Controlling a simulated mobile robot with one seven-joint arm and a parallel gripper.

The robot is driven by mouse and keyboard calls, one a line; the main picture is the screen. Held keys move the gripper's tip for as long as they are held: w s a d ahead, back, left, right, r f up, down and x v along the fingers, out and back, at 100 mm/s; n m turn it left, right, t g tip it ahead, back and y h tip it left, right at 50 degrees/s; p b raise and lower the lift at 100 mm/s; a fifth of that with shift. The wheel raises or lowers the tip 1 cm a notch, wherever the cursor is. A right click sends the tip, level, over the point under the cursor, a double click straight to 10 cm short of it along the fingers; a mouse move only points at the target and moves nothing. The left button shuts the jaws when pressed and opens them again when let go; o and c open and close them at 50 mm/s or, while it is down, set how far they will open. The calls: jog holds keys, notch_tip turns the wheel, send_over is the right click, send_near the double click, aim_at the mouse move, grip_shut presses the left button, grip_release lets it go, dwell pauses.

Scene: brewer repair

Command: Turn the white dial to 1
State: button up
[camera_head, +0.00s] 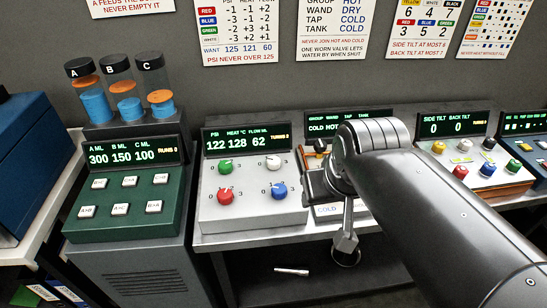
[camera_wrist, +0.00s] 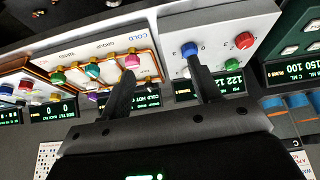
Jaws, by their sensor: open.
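The white dial (camera_head: 275,162) is at the upper right of the light grey dial panel (camera_head: 250,208) in the head view. Its pointer setting is too small to read. Green (camera_head: 225,167), red (camera_head: 226,197) and blue (camera_head: 279,192) dials share the panel. My gripper (camera_wrist: 161,68) is open and empty in the wrist view, its fingers apart over the gap between this panel and the valve panel. The right finger there covers most of the white dial's area. In the head view the gripper is right of the dial panel, partly hidden by my arm.
The panel's display (camera_head: 247,139) reads 122, 128 and 62. The valve panel with coloured knobs (camera_wrist: 92,71) stands close on the right in the head view, largely behind my arm. A green button panel (camera_head: 122,207) with three tubes stands on the left.

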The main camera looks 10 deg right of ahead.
jog(key=w+a+r+n+g, duration=0.2)
jog(key=w+a+n+g, duration=0.1)
jog(key=w, duration=1.1)
jog(key=n+g, duration=0.2)
jog(key=n, duration=0.1)
send_near(274, 160)
notch_tip(274, 160, down, 9)
jog(key=shift+w+r, duration=0.15)
jog(key=c, duration=1)
